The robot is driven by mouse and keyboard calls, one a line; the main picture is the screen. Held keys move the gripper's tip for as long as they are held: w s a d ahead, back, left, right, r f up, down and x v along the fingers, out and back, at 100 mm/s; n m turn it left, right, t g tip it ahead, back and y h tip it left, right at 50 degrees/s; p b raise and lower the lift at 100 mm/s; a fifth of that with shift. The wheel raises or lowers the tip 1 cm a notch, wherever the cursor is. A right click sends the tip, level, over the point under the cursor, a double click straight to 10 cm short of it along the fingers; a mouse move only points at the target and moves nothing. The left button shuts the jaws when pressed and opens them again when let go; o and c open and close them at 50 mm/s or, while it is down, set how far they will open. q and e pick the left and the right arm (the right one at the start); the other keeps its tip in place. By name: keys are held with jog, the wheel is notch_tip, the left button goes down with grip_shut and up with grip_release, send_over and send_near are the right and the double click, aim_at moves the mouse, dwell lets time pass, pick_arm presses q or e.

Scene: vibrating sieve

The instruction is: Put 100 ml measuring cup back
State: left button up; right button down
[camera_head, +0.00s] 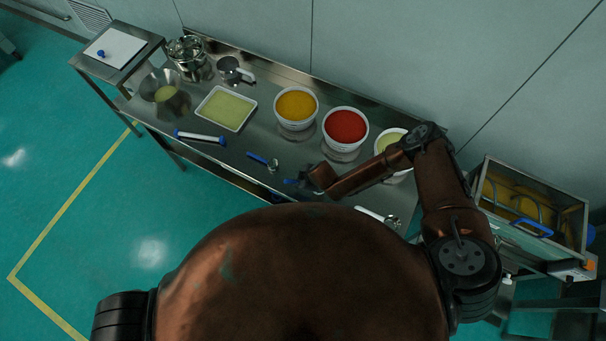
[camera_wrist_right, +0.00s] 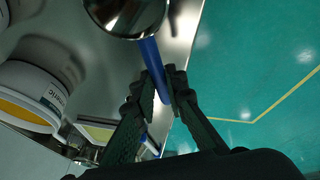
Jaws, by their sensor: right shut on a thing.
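My right gripper (camera_wrist_right: 162,92) is shut on the blue handle (camera_wrist_right: 152,60) of a metal measuring cup (camera_wrist_right: 125,14), near the table's front edge. In the head view the gripper (camera_head: 303,184) is small and dark, and my arm hides most of the held cup. No size marking is readable on it. A smaller scoop with a blue handle (camera_head: 258,158) lies on the table to the left of the gripper. Another cup with a white handle (camera_head: 370,213) lies to the right, near the front edge. My left gripper does not show.
On the steel table (camera_head: 218,165) stand tubs with yellow (camera_head: 297,104), red (camera_head: 345,126) and pale contents (camera_head: 390,139). A tray (camera_head: 227,108), a funnel-like bowl (camera_head: 161,86), a metal jug (camera_head: 229,70) and a blue-ended roller (camera_head: 200,137) are farther left. A metal box (camera_head: 533,204) stands right.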

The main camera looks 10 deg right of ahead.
jog(key=f+b, duration=0.2)
jog(key=d+f+b, duration=0.1)
jog(key=f+b, duration=0.1)
jog(key=w+d+f+b, duration=0.1)
jog(key=f+b, duration=0.1)
jog(key=shift+w, duration=0.1)
dwell(0.4)
jog(key=shift+r, duration=0.1)
jog(key=shift+f, duration=0.3)
dwell(0.4)
jog(key=c, duration=1.9)
grip_release()
jog(key=shift+o, duration=0.3)
